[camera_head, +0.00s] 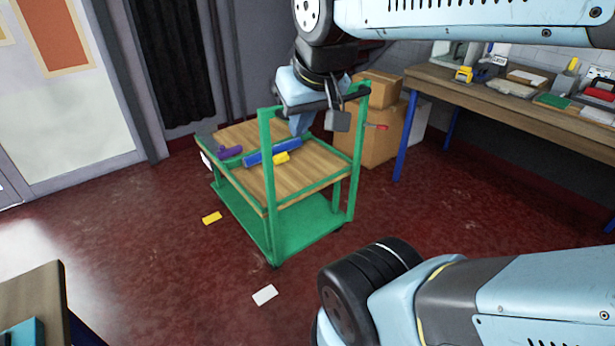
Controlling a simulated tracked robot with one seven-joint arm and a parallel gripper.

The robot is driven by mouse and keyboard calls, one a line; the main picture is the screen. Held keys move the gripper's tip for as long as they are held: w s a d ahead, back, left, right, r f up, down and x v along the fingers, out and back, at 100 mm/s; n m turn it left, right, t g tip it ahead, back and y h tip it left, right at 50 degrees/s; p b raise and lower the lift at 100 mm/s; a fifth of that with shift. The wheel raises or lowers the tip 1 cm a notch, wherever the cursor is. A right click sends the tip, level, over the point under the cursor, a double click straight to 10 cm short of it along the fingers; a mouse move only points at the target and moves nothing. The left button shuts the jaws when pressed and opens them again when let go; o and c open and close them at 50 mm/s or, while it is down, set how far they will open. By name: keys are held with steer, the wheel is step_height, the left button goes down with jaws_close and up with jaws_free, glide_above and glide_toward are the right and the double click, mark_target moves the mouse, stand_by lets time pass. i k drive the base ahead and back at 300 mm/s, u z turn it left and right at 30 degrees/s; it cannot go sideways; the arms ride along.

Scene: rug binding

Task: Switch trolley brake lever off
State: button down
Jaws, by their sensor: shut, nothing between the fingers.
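The green trolley (300,238) stands on the floor with a wooden top and an upright handle frame on its near right side. My gripper (299,128) is shut and empty, pointing down between the two posts in the picture, left of the lever. It looks apart from the lever; depth is hard to judge.
On the trolley top lie a blue bar (272,152), a yellow piece (281,158) and a purple tool (229,152). Cardboard boxes (378,145) stand behind. A cluttered workbench (480,93) is at right. A yellow card (212,218) and white card (265,295) lie on the open floor.

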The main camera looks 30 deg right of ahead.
mark_target(379, 126)
steer(key=u, duration=0.85)
steer(key=k, duration=1.2)
steer(key=z, duration=1.25)
steer(key=i, duration=1)
